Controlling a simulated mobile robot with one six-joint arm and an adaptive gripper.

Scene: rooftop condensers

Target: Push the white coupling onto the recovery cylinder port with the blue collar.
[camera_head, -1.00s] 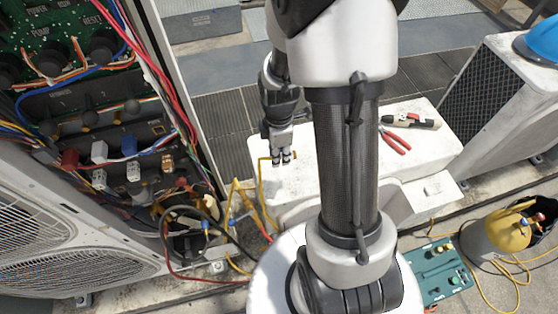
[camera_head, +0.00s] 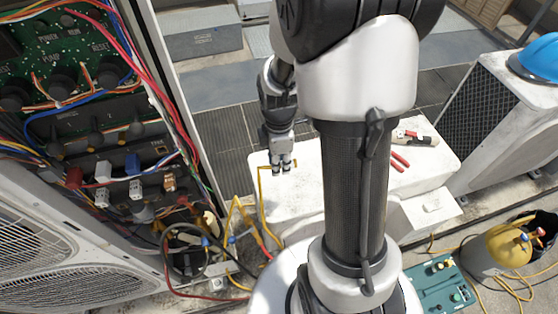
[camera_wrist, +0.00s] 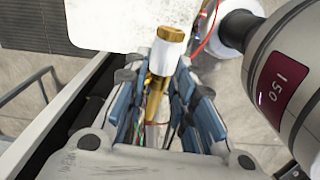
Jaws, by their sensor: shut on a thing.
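My gripper (camera_head: 281,168) is shut on the white coupling, in front of the white bench top in the head view. In the wrist view, the white coupling (camera_wrist: 170,34) shows beyond the fingers of my gripper (camera_wrist: 166,72), with brass parts at both ends. A yellow hose (camera_head: 262,190) runs down from the held end in the head view. The recovery cylinder (camera_head: 503,252), grey with a yellow top, stands on the ground at the lower right, well apart from my gripper. A small red spot and a small blue spot (camera_head: 540,232) show at its top; the port details are too small to tell.
An open condenser panel with wires (camera_head: 110,130) fills the left. A green manifold board (camera_head: 440,284) lies on the ground beside the cylinder. A blue helmet (camera_head: 540,58) sits on a unit at the right. Yellow hoses cross the ground.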

